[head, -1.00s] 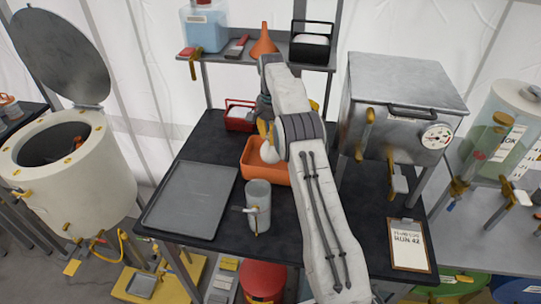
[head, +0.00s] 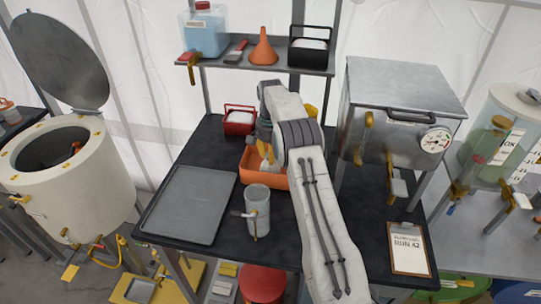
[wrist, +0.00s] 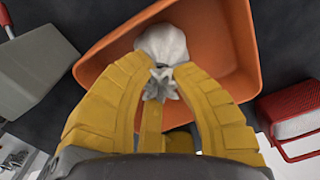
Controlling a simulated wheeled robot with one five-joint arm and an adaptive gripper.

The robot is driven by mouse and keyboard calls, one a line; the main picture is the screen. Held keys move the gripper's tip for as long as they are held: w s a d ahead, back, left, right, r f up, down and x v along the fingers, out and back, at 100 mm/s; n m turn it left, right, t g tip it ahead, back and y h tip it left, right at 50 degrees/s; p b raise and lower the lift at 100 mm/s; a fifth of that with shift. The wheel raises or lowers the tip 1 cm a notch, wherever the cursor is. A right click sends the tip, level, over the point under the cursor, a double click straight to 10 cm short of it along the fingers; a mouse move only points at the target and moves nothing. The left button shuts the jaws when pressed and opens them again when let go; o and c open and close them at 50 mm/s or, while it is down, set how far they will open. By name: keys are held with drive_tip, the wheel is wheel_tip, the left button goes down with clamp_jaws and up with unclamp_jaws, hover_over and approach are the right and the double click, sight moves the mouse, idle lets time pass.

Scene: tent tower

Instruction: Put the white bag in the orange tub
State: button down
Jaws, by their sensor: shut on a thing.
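The white bag (wrist: 162,45) hangs from my gripper (wrist: 163,72) in the wrist view, its gathered neck pinched between the yellow fingertips. It appears over or inside the orange tub (wrist: 238,45); I cannot tell whether it touches the floor of the tub. In the head view the orange tub (head: 268,181) stands on the black table behind the grey mug. My gripper (head: 266,153) points down into the tub's opening there, and the bag is mostly hidden by the fingers and arm.
A grey tray (head: 190,205) lies left of the tub, and a grey mug (head: 257,208) stands close in front. A red basket (head: 239,120) is behind it. A metal cabinet (head: 400,105) stands at right, with a clipboard (head: 409,248) in front.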

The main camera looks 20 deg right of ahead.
drive_tip(key=shift+f, duration=0.15)
drive_tip(key=c, duration=1.1)
unclamp_jaws()
drive_tip(key=s+a+r+n+t+p, duration=0.1)
drive_tip(key=s+a+r+p, duration=0.15)
drive_tip(key=r, duration=0.95)
drive_tip(key=s+a+r+n+p, duration=0.1)
drive_tip(key=s+a+r+n, duration=0.15)
drive_tip(key=r, duration=0.95)
drive_tip(key=s+a+r+n+t, duration=0.25)
drive_tip(key=s+r, duration=0.35)
drive_tip(key=s, duration=0.4)
drive_tip(key=s+a+f+n, duration=0.1)
drive_tip(key=s+f, duration=0.1)
drive_tip(key=s, duration=0.6)
drive_tip(key=s+a+f+n+t, duration=0.1)
drive_tip(key=s+a+f, duration=0.1)
drive_tip(key=s, duration=0.6)
drive_tip(key=s+a+f+n, duration=0.1)
drive_tip(key=s+f, duration=0.1)
drive_tip(key=s, duration=0.6)
drive_tip(key=shift+s+a+f+n+t, duration=0.25)
drive_tip(key=shift+s+n, duration=0.15)
